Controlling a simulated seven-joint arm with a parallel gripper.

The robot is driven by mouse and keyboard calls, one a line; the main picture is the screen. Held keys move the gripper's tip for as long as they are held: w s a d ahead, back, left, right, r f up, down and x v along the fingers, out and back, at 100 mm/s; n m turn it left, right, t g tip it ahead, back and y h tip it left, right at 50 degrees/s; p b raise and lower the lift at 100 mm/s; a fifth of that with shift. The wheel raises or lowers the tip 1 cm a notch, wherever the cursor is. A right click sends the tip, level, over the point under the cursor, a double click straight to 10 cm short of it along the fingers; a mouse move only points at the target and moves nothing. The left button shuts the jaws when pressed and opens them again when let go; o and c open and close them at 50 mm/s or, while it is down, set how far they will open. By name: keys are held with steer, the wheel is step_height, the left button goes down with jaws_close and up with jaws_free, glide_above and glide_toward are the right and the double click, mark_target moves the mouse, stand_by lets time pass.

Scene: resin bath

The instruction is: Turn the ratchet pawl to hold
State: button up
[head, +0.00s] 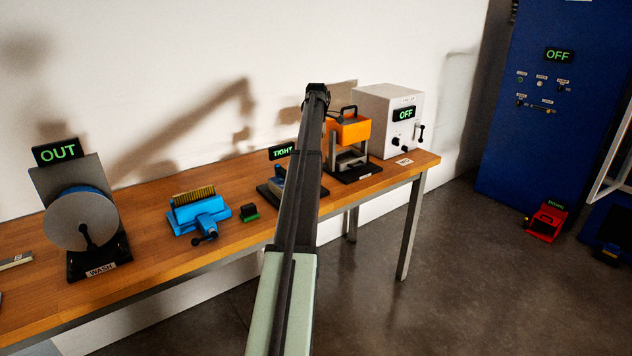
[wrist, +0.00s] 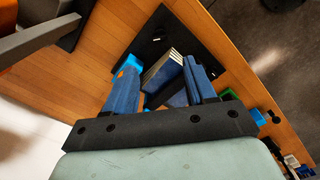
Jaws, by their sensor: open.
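The device under the TIGHT sign (head: 282,151) sits on a black base (head: 265,193) on the bench. My arm covers much of it in the head view, and I cannot single out the ratchet pawl. In the wrist view, a black base plate (wrist: 165,38) lies ahead of my gripper (wrist: 160,67). The two dark blue fingers are apart. A grey and dark blue ridged block (wrist: 166,75) shows between them, and I cannot tell whether they touch it. Small blue parts show beside the fingers. My gripper is hidden behind my arm in the head view.
On the wooden bench (head: 160,240), a blue vise-like device (head: 203,219) and a small green-black block (head: 249,213) stand to the left, with the round OUT device (head: 80,220) beyond. An orange press (head: 348,130) and a white box (head: 390,110) stand right.

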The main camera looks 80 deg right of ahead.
step_height(320, 180, down, 14)
steer(key=shift+w+r, duration=0.15)
stand_by(0.5)
jaws_close()
stand_by(0.5)
steer(key=shift+m, duration=0.3)
steer(key=m, duration=0.4)
steer(key=shift+m, duration=0.3)
steer(key=m, duration=0.5)
